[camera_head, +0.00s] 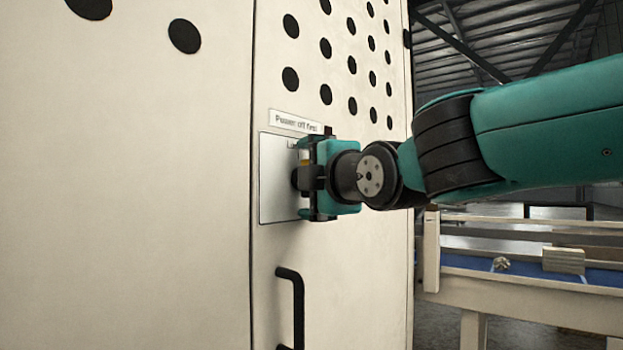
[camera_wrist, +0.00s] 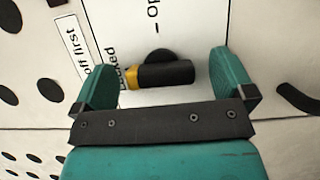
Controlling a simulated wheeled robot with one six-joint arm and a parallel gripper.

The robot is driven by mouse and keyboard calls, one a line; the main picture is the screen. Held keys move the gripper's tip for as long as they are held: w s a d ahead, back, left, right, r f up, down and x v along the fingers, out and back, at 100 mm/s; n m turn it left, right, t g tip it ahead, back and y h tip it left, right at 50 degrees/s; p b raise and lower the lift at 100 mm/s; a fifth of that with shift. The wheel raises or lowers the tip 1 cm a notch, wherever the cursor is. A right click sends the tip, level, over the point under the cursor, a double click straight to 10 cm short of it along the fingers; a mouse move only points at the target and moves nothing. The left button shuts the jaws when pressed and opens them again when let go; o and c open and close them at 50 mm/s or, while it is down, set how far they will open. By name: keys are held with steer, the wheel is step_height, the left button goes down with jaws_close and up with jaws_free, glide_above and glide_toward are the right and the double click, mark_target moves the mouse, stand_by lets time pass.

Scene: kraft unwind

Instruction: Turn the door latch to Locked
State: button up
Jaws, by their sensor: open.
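The door latch (camera_wrist: 168,74) is a black bar on a round hub, with a yellow tip at one end. In the wrist view its yellow tip points left, at the partly hidden "…ocked" label (camera_wrist: 114,68). The other label, starting "Op" (camera_wrist: 153,14), is at the top. My gripper (camera_wrist: 162,80) is open, with one teal finger beyond each end of the bar and visible gaps to both. In the head view my gripper (camera_head: 306,180) is at the light latch plate (camera_head: 276,180) and hides most of the latch; a bit of yellow shows.
A "Power off first" sign (camera_head: 295,122) is above the plate. A black door handle (camera_head: 297,300) sticks out below it. The pale cabinet door has several black round holes above. A bench with a blue top (camera_head: 530,270) stands at the right, beyond the cabinet.

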steer(key=shift+d, duration=0.1)
steer(key=shift+s+d+b, duration=0.8)
steer(key=shift+s+d, duration=0.15)
steer(key=shift+d, duration=0.2)
steer(key=shift+s+d+b, duration=0.75)
steer(key=shift+s+d, duration=0.15)
steer(key=shift+d, duration=0.25)
steer(key=s+d+f+m+g+h, duration=0.1)
steer(key=s+d+f+m+g, duration=0.3)
steer(key=f, duration=0.7)
steer(key=s+d+f+m+g+h, duration=0.15)
steer(key=s+f+m+g, duration=0.35)
steer(key=f, duration=0.5)
steer(key=s+d+f+m+g+h, duration=0.1)
steer(key=s+d+f+m+g, duration=0.15)
steer(key=s+f+m, duration=0.35)
steer(key=s+d+f+m+g+h, duration=0.1)
steer(key=s+d+f+g, duration=0.1)
steer(key=s+f+g, duration=0.45)
step_height(320, 180, up, 13)
steer(key=s+m+t+p, duration=0.1)
steer(key=s+t+p, duration=0.1)
steer(key=p, duration=1)
steer(key=shift+s+d+r, duration=0.15)
steer(key=shift+s+d, duration=0.15)
steer(key=shift+s, duration=0.1)
